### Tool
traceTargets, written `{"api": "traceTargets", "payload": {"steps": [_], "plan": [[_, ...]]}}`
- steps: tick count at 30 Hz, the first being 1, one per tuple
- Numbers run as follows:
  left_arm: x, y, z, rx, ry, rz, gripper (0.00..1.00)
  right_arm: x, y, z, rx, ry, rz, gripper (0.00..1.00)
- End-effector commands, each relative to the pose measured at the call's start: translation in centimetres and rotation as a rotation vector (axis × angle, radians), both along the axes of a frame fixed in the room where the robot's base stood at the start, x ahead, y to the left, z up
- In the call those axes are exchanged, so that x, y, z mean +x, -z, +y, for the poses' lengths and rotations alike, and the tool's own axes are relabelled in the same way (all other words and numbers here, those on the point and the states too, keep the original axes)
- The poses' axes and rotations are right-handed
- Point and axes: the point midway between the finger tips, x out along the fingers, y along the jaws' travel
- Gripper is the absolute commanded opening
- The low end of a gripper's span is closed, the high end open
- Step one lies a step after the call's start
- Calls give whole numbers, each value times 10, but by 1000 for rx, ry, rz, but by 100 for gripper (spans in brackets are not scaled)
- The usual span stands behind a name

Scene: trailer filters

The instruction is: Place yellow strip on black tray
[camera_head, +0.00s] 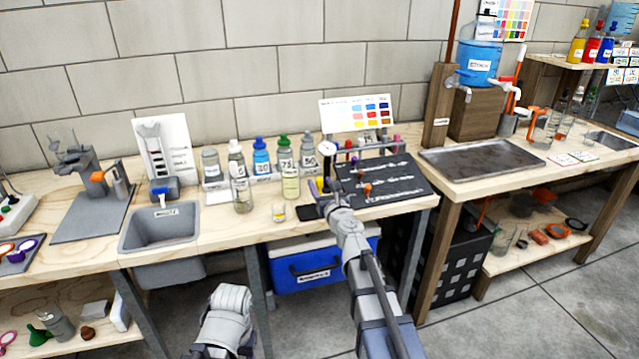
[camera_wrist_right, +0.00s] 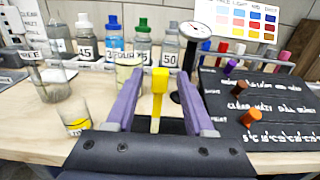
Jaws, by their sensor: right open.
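My right gripper (camera_head: 322,190) is open above the front of the bench, its two purple fingers apart in the right wrist view (camera_wrist_right: 158,84). The yellow strip (camera_wrist_right: 157,98) stands about upright between these fingers, with a wider top and a thin lower part. A gap shows on each side of it. In the head view a bit of yellow (camera_head: 313,187) shows at the fingertips. The small flat black tray (camera_head: 308,212) lies on the bench just left of the gripper, partly hidden by it.
Labelled bottles (camera_head: 262,158) stand in a row behind. A small glass beaker (camera_head: 279,212) and a clear bottle (camera_head: 242,195) stand left of the tray. A round dial gauge (camera_wrist_right: 198,40) rises close behind the fingers. A black sloped board (camera_head: 395,178) with coloured vials is to the right.

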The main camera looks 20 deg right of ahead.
Motion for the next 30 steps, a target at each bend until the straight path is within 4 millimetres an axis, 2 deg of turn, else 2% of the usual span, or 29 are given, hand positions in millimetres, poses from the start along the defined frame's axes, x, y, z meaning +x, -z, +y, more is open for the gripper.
{"api": "traceTargets", "payload": {"steps": [1,9,15,30], "plan": [[0,0,0,0,0,0,56,-13,0,0,0,1,0,53],[0,0,0,0,0,0,56,-69,0,-2,0,1,0,53],[0,0,0,0,0,0,56,-100,0,-3,0,1,0,53],[0,0,0,0,0,0,56,-104,0,-3,0,0,0,53]]}}
